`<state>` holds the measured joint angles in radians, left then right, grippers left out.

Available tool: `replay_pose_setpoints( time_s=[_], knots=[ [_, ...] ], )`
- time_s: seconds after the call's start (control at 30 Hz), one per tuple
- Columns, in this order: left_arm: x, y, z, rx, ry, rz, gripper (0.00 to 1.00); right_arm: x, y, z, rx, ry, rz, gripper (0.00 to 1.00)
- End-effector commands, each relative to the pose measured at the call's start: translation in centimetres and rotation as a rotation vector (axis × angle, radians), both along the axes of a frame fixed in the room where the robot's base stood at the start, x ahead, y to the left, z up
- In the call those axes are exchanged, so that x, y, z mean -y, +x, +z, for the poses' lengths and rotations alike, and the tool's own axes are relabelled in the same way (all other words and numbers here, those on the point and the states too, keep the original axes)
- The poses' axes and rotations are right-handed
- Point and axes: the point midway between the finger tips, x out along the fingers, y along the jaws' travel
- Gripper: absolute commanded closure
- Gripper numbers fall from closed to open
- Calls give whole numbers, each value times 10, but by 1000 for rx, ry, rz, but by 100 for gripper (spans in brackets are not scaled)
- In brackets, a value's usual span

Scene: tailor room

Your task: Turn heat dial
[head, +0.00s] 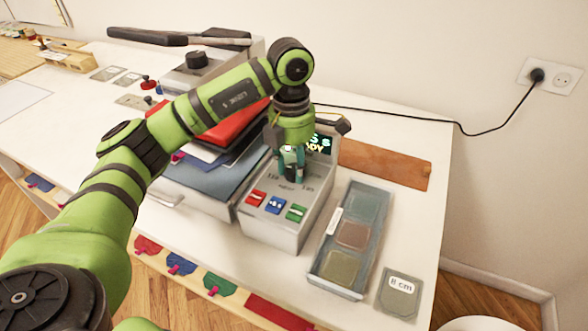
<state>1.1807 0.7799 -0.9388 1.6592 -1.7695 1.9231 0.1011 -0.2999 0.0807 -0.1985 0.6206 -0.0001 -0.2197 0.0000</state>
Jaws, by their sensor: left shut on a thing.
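A grey control box (276,233) stands on the white table, with a red, a blue and a green button on its sloped front. A lit display (321,146) at its top is partly covered by my gripper, so its text is only partly readable. My left gripper (291,176) points down onto the panel just above the buttons, between small printed labels. It is shut on the heat dial, which the fingers and hand hide; its setting cannot be read. My right gripper is not in view.
A tray of coloured swatches (319,262) and an "8 cm" card (401,291) lie right of the box. A grey press (205,77) with black knob stands behind. A brown strip (386,164) lies behind the tray.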

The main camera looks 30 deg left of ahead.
Motion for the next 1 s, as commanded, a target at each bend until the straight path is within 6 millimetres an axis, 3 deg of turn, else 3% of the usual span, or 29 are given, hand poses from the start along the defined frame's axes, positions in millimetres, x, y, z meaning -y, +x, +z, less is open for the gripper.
replay_pose_setpoints(
  time_s=[0.03,0.5,1.0],
  knots=[
    [-1,-2,-7,-12,5,-46,95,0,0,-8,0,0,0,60],
    [-1,-2,-6,-17,4,-450,95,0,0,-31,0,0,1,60],
    [-1,-2,-5,-19,3,-634,95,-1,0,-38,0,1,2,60]
  ],
)
